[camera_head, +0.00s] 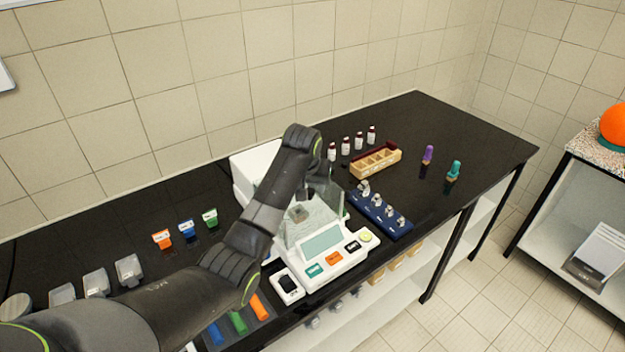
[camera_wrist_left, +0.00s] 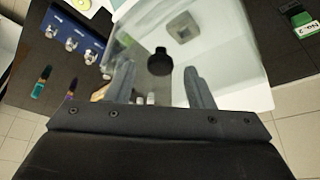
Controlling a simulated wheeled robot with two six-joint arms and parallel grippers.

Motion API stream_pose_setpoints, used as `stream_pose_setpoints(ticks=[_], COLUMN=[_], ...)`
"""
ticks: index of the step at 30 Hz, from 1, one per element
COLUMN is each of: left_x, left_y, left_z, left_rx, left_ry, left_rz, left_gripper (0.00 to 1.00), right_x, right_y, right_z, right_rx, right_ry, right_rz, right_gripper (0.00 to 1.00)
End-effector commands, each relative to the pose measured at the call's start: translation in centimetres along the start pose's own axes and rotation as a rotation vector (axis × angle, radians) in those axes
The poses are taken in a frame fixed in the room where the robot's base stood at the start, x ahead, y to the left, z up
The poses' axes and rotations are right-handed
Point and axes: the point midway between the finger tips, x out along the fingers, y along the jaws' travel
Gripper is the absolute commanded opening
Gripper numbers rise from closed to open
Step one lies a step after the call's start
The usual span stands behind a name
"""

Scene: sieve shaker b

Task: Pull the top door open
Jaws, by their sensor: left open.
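The white balance (camera_head: 345,262) stands on the black bench, with a clear glass chamber (camera_head: 310,222) behind its display. My left gripper (camera_head: 320,190) is above the chamber, pointing down at its top. In the left wrist view, the top door (camera_wrist_left: 225,60) is a clear pane with a round black knob (camera_wrist_left: 160,62). The two fingers of my left gripper (camera_wrist_left: 158,72) are apart, one on each side of the knob in the picture. I cannot tell how far the knob is from the fingertips. My left arm hides part of the chamber in the head view.
A blue weight rack (camera_head: 381,214) and a wooden box (camera_head: 376,163) stand right of the balance. Small bottles (camera_head: 358,140) stand behind. A small black-and-white device (camera_head: 287,286) sits at the front left.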

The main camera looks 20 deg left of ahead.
Motion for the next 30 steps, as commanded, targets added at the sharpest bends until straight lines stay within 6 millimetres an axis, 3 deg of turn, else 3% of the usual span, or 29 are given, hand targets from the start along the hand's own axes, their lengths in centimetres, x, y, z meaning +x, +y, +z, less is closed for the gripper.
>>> stream_pose_setpoints(ticks=[12,23,30], left_x=[0.73,0.73,0.79], left_y=[-0.09,-0.08,-0.08], left_z=[0.68,0.66,0.61], left_rx=[-0.001,-0.001,-0.001], left_ry=[0.001,0.001,0.001], left_rz=[-0.001,0.0,0.0], left_gripper=[0.48,0.02,0.0], right_x=[-0.04,-0.05,0.05], right_y=[0.04,0.21,0.34], right_z=[0.44,0.72,0.53], right_rx=[0.001,0.0,-0.001], right_ry=[-0.006,-0.01,-0.007], right_rz=[0.001,0.003,0.004], right_gripper=[0.36,0.36,0.36])
